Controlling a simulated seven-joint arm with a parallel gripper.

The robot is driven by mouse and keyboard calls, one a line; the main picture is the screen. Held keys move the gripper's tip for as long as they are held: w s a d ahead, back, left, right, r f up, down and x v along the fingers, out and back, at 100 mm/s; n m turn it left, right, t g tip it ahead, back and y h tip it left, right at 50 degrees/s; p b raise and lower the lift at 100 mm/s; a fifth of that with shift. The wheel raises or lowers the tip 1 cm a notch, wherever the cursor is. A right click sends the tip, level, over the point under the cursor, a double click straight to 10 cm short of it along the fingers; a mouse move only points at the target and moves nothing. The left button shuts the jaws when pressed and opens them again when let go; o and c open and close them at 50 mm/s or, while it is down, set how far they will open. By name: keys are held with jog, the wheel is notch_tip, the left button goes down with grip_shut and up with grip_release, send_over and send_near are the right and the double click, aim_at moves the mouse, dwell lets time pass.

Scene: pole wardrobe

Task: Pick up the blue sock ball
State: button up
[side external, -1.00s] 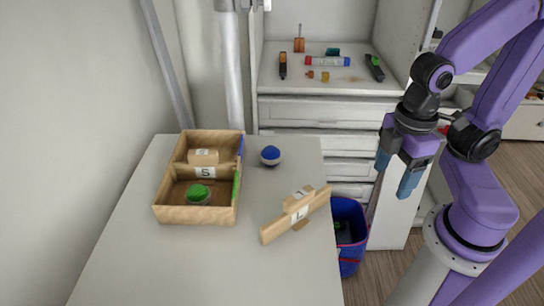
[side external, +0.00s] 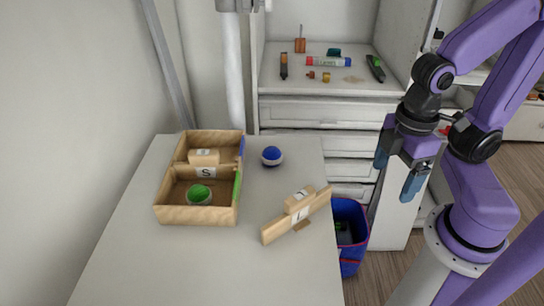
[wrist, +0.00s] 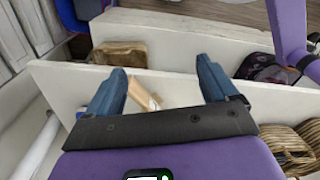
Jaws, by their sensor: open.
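My gripper (side external: 397,178) is open and empty, off to the right of the table and well apart from the ball. In the wrist view my two blue fingers (wrist: 160,88) are spread with nothing held between them. The ball does not show in the wrist view.
A wooden piece (side external: 294,216) lies at the table's right edge. A blue bin (side external: 347,232) stands beside the table. The table's front (side external: 200,270) is clear.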

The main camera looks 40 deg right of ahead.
jog(key=w+a+r+m, duration=0.2)
jog(key=w+a+m, duration=0.2)
jog(key=w+m, duration=0.35)
notch_tip(320, 180, up, 4)
jog(key=m, duration=2.1)
send_over(272, 149)
notch_tip(272, 149, down, 17)
jog(key=shift+r, duration=0.1)
jog(key=shift+w, duration=0.1)
jog(key=shift+c, duration=0.3)
jog(key=c, duration=1.1)
